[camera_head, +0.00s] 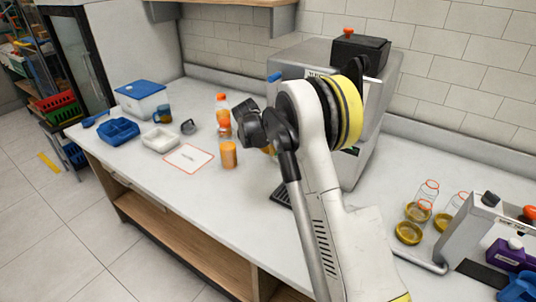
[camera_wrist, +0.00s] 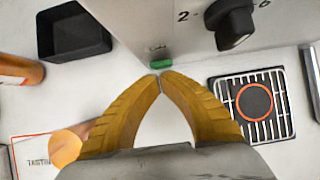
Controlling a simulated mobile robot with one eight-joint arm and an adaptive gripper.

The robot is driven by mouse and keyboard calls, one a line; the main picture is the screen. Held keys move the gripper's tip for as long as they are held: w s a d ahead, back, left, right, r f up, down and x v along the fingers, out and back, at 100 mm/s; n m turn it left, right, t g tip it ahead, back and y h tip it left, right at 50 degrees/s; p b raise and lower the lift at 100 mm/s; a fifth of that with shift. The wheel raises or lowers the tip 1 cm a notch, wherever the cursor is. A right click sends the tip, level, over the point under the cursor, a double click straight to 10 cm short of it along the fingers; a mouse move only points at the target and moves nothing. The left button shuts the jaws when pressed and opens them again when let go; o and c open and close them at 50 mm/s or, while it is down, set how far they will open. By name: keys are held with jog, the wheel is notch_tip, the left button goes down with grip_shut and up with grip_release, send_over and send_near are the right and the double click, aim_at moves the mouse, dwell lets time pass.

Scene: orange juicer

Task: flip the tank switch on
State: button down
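The juicer (camera_head: 300,58) is a large grey metal machine at the back of the counter, partly hidden behind my arm in the head view. In the wrist view its grey face (camera_wrist: 135,25) carries a small green switch (camera_wrist: 160,63) near the lower edge. I cannot tell which way the switch is set or whether it is the tank switch. My gripper (camera_wrist: 162,77) has yellow-brown fingers with their tips together, nothing between them. The tips are just below the green switch in the picture; whether they touch it is unclear. The fingers do not show clearly in the head view.
A black dial (camera_wrist: 232,28) with numbers sits right of the switch. A drip grate with an orange ring (camera_wrist: 277,103) lies below it. A black bin (camera_wrist: 72,33) and an orange bottle (camera_wrist: 18,68) stand left. Glasses and lids (camera_head: 408,233) stand on the right.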

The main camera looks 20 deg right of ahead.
jog(key=shift+w+d+r+g+y+p, duration=0.35)
jog(key=shift+d+p, duration=0.2)
jog(key=shift+p, duration=0.3)
jog(key=shift+a, duration=0.1)
jog(key=shift+r, duration=0.15)
jog(key=shift+r+p, duration=0.45)
jog(key=shift+r, duration=0.2)
